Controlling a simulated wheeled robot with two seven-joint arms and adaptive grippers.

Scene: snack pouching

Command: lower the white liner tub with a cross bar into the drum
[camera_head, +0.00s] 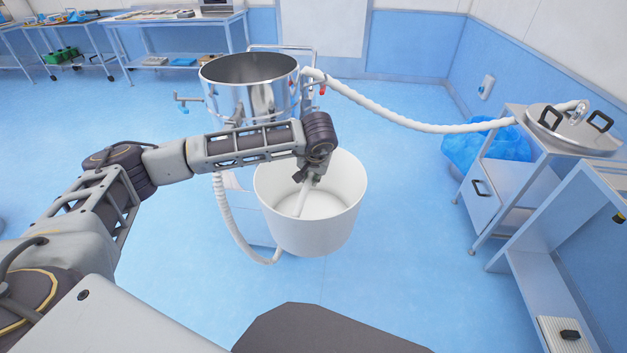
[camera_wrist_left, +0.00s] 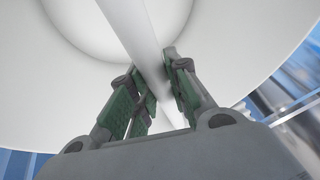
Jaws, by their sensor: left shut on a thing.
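The white liner tub (camera_head: 325,232) hangs above the floor in front of the drum, nearly upright. Its cross bar (camera_head: 301,203) spans the open top. My left gripper (camera_head: 307,181) is shut on the cross bar; in the left wrist view its green-padded fingers (camera_wrist_left: 157,95) sit on both sides of the bar (camera_wrist_left: 137,40). The steel drum (camera_head: 250,97) stands behind the tub, slightly left, with its top open. My left forearm hides the drum's lower part. My right gripper does not show.
A white ribbed hose (camera_head: 420,125) runs from the drum to the right. The steel lid (camera_head: 572,130) with black handles lies on a cart at right. A blue bag (camera_head: 478,150) is behind that cart. Another hose (camera_head: 232,228) hangs left of the tub. Benches stand at back left.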

